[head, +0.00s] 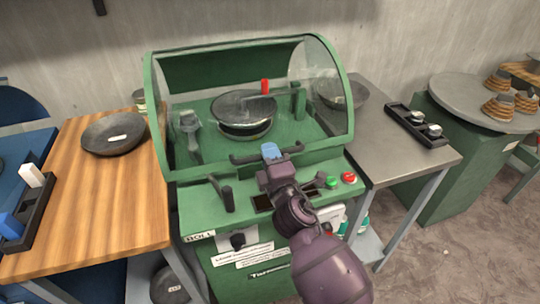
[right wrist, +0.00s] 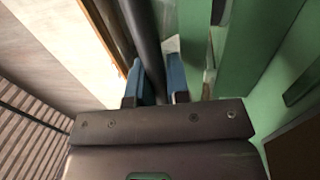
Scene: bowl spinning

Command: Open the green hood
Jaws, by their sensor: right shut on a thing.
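The green hood (head: 156,110) has clear curved panes in a green frame. In the head view it is down over the green machine, with a dark handle bar (head: 241,158) along its front edge. My right gripper (head: 270,151) is at the middle of this bar, its blue fingertips shut on it. In the right wrist view the dark bar (right wrist: 143,30) runs between the two blue fingers (right wrist: 158,83). The fingers hide part of the bar in the head view. My left gripper is not in view.
Inside the hood is a round dark bowl (head: 243,106) on a spindle. The front panel has a lever (head: 226,196), a green button (head: 330,183) and a red button (head: 349,177). A wooden table (head: 95,205) stands left, a grey table (head: 400,165) right.

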